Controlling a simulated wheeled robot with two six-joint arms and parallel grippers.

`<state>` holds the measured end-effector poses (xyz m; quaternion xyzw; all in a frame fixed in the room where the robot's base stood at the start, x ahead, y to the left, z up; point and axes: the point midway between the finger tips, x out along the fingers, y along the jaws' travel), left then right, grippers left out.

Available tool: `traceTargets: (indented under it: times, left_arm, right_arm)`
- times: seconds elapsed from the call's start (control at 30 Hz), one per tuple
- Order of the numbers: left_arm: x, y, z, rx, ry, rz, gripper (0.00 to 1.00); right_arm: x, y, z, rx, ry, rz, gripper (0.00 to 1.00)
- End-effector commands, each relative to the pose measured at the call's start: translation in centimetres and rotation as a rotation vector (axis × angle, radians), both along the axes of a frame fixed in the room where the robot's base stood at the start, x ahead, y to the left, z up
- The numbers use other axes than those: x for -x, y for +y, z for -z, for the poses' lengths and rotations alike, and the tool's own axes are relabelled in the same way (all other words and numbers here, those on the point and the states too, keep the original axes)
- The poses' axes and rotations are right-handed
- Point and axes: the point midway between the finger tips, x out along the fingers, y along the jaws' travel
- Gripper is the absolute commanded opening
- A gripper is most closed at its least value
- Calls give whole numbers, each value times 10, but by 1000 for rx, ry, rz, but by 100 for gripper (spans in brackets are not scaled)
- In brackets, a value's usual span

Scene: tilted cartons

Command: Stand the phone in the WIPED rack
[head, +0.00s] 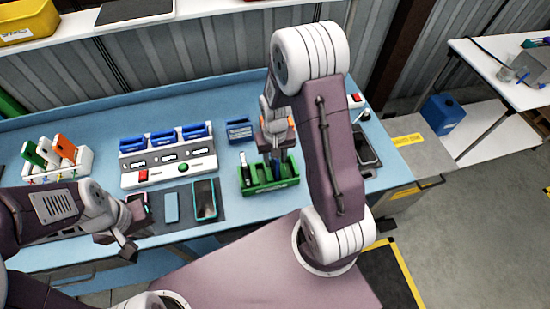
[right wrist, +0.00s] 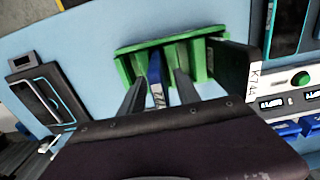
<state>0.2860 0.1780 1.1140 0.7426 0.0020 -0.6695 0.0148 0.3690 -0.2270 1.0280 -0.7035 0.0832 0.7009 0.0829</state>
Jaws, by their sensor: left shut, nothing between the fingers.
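A green rack (head: 258,186) stands on the blue table; any name on it is not readable. It holds a dark upright phone (head: 245,165), labelled K744 in the right wrist view (right wrist: 250,75), at one end. A blue phone (right wrist: 155,75) stands upright in the rack between the fingers of my right gripper (right wrist: 160,78). These fingers flank it with a small gap on either side. In the head view my right gripper (head: 274,150) points down over the rack. My left gripper (head: 130,247) is shut and empty in front of the table's edge.
A white rack (head: 80,163) with green and orange phones stands at left. A white station (head: 168,175) has blue trays. A dark mat with several phones, including a teal-edged phone (head: 205,198), lies in front. A blue bin (head: 238,130) stands behind the green rack. A dark device (head: 365,150) lies at right.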

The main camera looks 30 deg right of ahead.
Motion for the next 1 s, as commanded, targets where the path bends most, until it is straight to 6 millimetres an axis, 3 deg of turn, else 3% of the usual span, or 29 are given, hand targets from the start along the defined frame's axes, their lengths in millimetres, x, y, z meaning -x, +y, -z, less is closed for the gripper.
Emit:
traceTargets:
  times: [0.27,0.5,0.7,1.0]
  left_arm:
    - [0,0,1,0,0,0,0]
    - [0,0,7,0,0,0,0]
    - [0,0,9,0,0,0,0]
    - [0,0,9,0,0,0,0]
  right_arm:
    - [-1,0,-6,1,-3,0,39]
    - [-1,0,-57,1,-8,0,39]
    - [0,0,-87,1,-3,0,39]
    - [1,0,-91,0,1,0,39]
